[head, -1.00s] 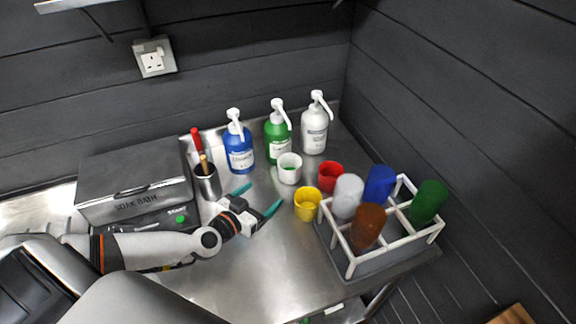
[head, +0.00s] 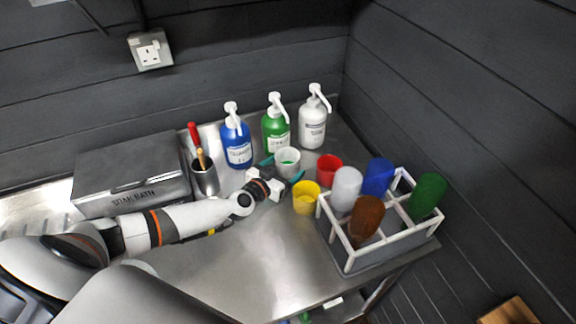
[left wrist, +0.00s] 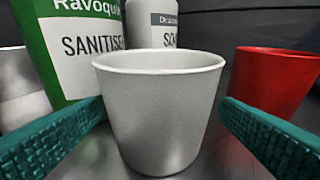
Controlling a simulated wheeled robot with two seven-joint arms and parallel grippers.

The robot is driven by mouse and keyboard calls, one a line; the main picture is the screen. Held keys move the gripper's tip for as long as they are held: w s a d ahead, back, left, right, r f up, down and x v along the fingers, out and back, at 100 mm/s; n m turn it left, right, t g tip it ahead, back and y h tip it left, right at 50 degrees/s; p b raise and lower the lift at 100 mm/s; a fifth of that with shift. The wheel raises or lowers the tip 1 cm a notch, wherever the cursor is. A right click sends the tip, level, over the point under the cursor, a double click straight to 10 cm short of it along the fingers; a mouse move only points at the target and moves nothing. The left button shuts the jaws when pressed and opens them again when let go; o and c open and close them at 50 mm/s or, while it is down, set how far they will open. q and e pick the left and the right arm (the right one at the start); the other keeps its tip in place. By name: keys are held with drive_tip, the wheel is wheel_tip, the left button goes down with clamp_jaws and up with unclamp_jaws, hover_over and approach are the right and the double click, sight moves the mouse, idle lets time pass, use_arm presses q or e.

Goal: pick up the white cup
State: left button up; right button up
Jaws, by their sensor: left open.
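In the left wrist view the white cup (left wrist: 160,115) stands between the two open fingers, with gaps on both sides. It hides part of the finger space in the head view. My right gripper is not in view.
A red cup (head: 329,168) and a yellow cup (head: 306,198) stand close on the right. Blue (head: 236,142), green (head: 276,133) and white (head: 313,128) pump bottles stand behind. A rack (head: 349,258) with coloured tumblers is at right; a utensil pot (head: 205,180) and soak bath (head: 130,172) at left.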

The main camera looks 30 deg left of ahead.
use_arm(q)
drive_tip(key=c, duration=1.1)
drive_tip(key=shift+r, duration=0.1)
